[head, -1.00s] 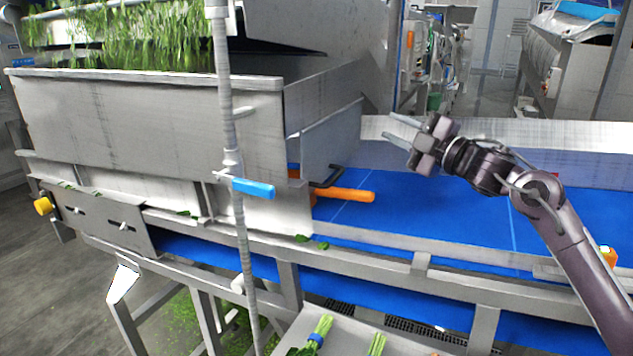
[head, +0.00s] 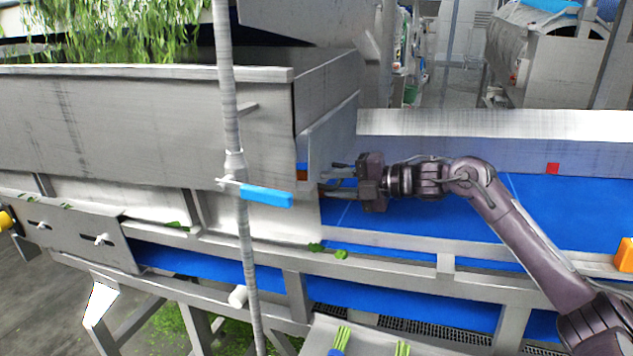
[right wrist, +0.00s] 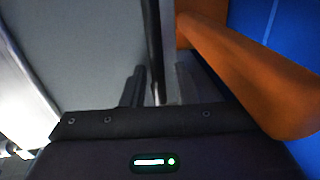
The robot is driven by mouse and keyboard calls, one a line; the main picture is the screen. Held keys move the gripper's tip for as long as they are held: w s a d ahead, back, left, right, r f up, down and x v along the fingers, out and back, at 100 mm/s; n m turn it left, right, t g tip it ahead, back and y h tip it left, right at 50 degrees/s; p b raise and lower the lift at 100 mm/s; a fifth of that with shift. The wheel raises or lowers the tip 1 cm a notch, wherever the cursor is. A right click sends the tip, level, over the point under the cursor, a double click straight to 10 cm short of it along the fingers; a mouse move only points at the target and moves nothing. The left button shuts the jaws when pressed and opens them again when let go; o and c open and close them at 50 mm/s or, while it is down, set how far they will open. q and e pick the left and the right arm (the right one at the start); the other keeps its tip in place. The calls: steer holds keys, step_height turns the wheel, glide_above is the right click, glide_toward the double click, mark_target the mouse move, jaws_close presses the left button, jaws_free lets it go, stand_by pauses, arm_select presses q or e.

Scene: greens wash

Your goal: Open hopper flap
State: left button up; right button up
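The hopper flap (head: 326,140) is a grey metal plate hanging at the right end of the hopper (head: 150,120), above the blue belt. My left gripper is not in view.
A grey upright pole (head: 228,110) with a blue lever (head: 266,196) stands in front of the hopper. The blue belt (head: 430,225) is clear to the right, bounded by a metal side wall (head: 480,125). Leaf scraps (head: 341,254) lie on the frame's edge.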

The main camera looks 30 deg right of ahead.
steer(key=shift+s+r, duration=0.1)
steer(key=shift+s, duration=0.15)
steer(key=shift+d, duration=0.15)
steer(key=c, duration=0.4)
jaws_close()
steer(key=shift+b, duration=0.3)
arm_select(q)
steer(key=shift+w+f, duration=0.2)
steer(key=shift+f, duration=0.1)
